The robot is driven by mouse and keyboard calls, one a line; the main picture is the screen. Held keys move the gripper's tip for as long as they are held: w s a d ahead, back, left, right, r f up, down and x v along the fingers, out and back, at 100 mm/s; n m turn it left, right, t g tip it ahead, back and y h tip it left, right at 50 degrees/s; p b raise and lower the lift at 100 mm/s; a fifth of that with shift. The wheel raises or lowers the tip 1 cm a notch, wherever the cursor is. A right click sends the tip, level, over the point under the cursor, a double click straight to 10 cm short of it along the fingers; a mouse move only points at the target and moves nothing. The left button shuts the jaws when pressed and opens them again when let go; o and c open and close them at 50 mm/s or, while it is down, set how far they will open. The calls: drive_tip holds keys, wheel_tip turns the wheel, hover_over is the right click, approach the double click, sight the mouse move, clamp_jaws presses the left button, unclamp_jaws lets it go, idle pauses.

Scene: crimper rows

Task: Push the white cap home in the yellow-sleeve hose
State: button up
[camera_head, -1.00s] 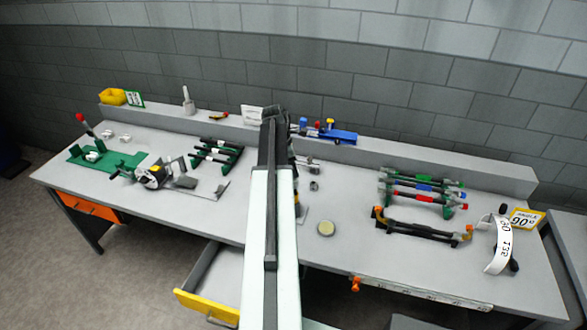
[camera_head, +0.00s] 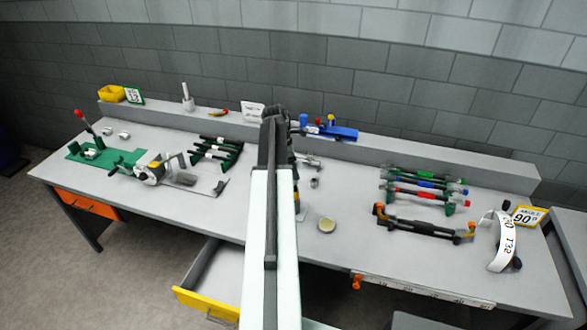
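I cannot make out the white cap or a yellow-sleeve hose; the middle of the bench is hidden behind my raised arm. Dark hoses with green, blue and red sleeves (camera_head: 425,183) lie in a rack on the right. A black holder with orange ends (camera_head: 425,227) stands in front of them. More dark hoses with pale bands (camera_head: 213,150) lie in a rack left of my arm. My gripper is hidden behind my arm, so its fingers and anything in them do not show.
An open drawer with a yellow front (camera_head: 208,303) juts out at the front left. A green lever press (camera_head: 100,153) stands far left. A white curved scale (camera_head: 500,243) stands far right.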

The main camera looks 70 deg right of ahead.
drive_tip(key=p+v, duration=0.7)
drive_tip(key=v, duration=0.1)
drive_tip(key=shift+f, duration=0.1)
idle(0.7)
